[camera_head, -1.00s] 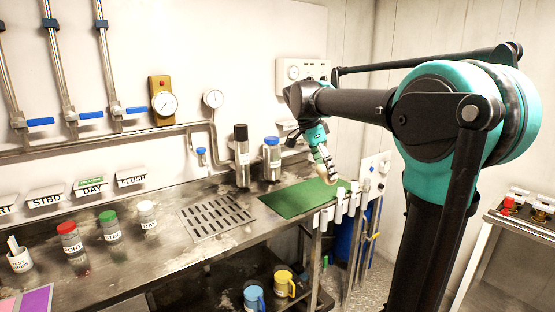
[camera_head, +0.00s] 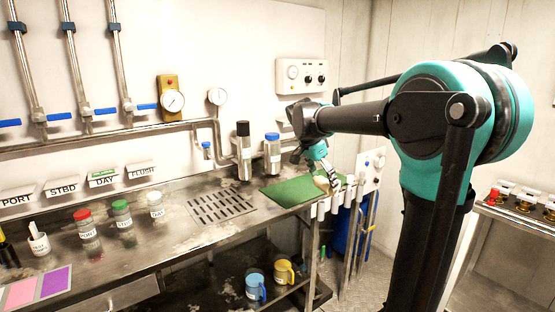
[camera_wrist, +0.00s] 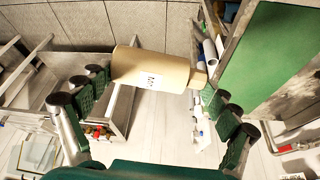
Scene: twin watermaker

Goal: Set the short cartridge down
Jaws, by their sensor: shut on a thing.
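The short cartridge is a tan cylinder (camera_wrist: 152,70) with a small white label and a narrower stub at its right end. It lies crosswise between the green-padded fingers of my gripper (camera_wrist: 155,98) in the wrist view. My gripper is shut on it. In the head view my gripper (camera_head: 327,178) is at the right end of the green mat (camera_head: 285,191), near the counter's front edge. The cartridge is small and partly hidden there. I cannot tell its height above the counter. The mat also shows at the right of the wrist view (camera_wrist: 285,50).
A black-capped bottle (camera_head: 244,155) and a blue-capped bottle (camera_head: 272,152) stand behind the mat. White holders (camera_head: 322,208) line the counter's front edge. A drain grate (camera_head: 221,206) lies left of the mat. The visible mat surface is clear.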

